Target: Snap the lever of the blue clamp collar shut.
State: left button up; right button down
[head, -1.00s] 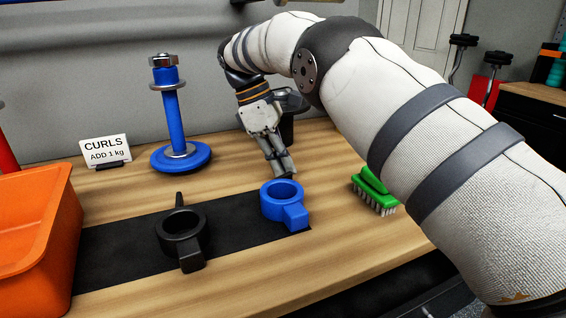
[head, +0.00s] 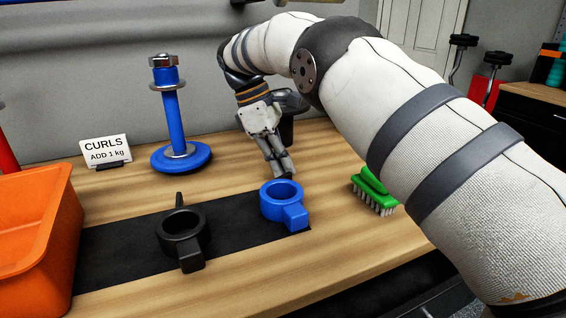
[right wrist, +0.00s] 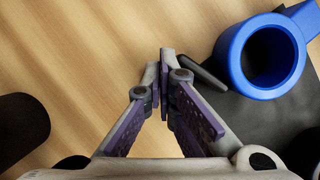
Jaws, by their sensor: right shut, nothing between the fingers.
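The blue clamp collar (head: 283,204) lies on the right end of the black mat, its blue block pointing toward the front right. In the right wrist view the collar (right wrist: 236,60) is at upper right. A dark bar (right wrist: 208,76), which looks like its lever, sticks out from the ring toward my fingertips. My right gripper (head: 284,172) is shut and empty, pointing down just behind the collar. In the right wrist view its fingertips (right wrist: 160,62) are close beside the bar's end; I cannot tell whether they touch. My left gripper is not in view.
A black clamp collar (head: 183,236) lies left on the mat (head: 110,245). An orange bin (head: 35,235) stands at left, a blue dumbbell handle (head: 175,120) and a sign (head: 106,151) behind. A green brush (head: 373,190) lies right of the collar, under my arm.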

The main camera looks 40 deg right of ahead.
jog(key=shift+s+a+r+p, duration=0.25)
jog(key=shift+a+p, duration=0.1)
jog(key=shift+a, duration=0.3)
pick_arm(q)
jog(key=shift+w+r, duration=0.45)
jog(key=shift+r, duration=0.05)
pick_arm(e)
jog(key=shift+f, duration=0.2)
